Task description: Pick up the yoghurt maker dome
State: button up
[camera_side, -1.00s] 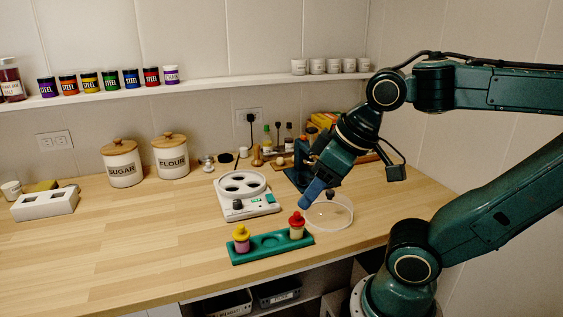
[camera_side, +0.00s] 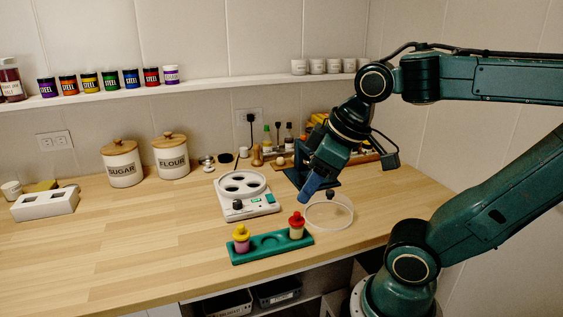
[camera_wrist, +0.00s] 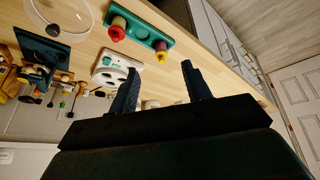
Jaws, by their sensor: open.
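The clear dome (camera_side: 343,219) lies on the counter to the right of the green jar tray. Its round rim shows, and a dark knob shows near its left side. In the wrist view the dome (camera_wrist: 62,14) is at the top left, cut by the frame edge. My gripper (camera_side: 307,199) is above the dome's left side in the side view, pointing down. It holds nothing. In the wrist view its two fingers (camera_wrist: 163,76) are spread apart with a clear gap. The white yoghurt maker (camera_side: 246,207), with several round wells, stands left of the gripper.
The green tray (camera_side: 268,243) holds a yellow-topped jar (camera_side: 241,239) and a red-topped jar (camera_side: 297,226). A dark blue stand (camera_side: 296,178) is behind the dome. Sugar (camera_side: 123,166) and flour canisters (camera_side: 171,157) stand at the back. The left front counter is clear.

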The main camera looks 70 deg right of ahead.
jog(key=w+d+f+n+g, duration=0.1)
jog(key=d+n+g, duration=0.4)
jog(key=d+n, duration=0.7)
jog(key=shift+w+d+f+n, duration=0.25)
jog(key=shift+w+d+n, duration=0.25)
jog(key=shift+d, duration=5.6)
jog(key=shift+w, duration=0.1)
send_over(330, 191)
jog(key=shift+f, duration=4.3)
jog(key=shift+f, duration=0.1)
jog(key=shift+f, duration=2.5)
jog(key=shift+c, duration=0.4)
